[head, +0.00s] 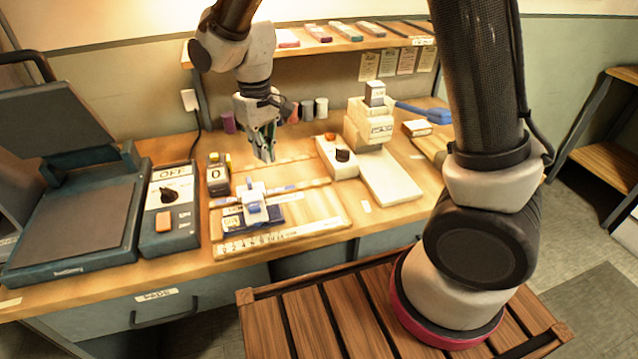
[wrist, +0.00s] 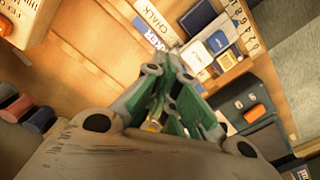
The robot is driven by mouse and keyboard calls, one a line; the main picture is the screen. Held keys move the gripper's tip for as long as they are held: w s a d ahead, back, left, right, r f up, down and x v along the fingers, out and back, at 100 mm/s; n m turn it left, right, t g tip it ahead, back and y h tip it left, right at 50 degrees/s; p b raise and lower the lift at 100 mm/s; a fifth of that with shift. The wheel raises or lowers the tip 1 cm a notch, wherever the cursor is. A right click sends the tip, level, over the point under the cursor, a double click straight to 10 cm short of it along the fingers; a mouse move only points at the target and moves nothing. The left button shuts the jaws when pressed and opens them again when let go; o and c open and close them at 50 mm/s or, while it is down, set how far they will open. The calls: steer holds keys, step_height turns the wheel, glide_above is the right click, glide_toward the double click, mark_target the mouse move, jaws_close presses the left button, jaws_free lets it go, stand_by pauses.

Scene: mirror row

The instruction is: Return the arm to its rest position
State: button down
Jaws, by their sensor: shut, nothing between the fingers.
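My gripper (head: 266,156) hangs from my arm over the back middle of the workbench (head: 375,222), pointing down, in the head view. Its green-grey fingers are together with nothing between them. In the wrist view the gripper (wrist: 180,62) fills the lower middle, and its fingers lie close together. It appears above the bench top, apart from the things there. My arm rises from its base at the right of the head view and runs out of the top of the picture.
A heat press (head: 75,215) with its lid raised stands at left, beside a control box (head: 170,215). A ruler (head: 285,236) and a white-and-blue block (head: 255,205) lie below the gripper. A white stamping machine (head: 370,125) stands right. A shelf (head: 345,43) runs behind.

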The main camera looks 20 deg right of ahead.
steer(key=s+d+r+m+t, duration=0.1)
steer(key=s+d+r+m, duration=0.1)
steer(key=s+d+r, duration=0.3)
steer(key=s+d+r+m+t, duration=0.2)
steer(key=s+d+r, duration=0.4)
steer(key=d, duration=0.8)
steer(key=s+d+r+m+t, duration=0.1)
steer(key=s+d+r+m, duration=0.1)
steer(key=s+d+r, duration=0.4)
steer(key=s+d, duration=0.2)
steer(key=d, duration=0.2)
steer(key=shift+r, duration=0.15)
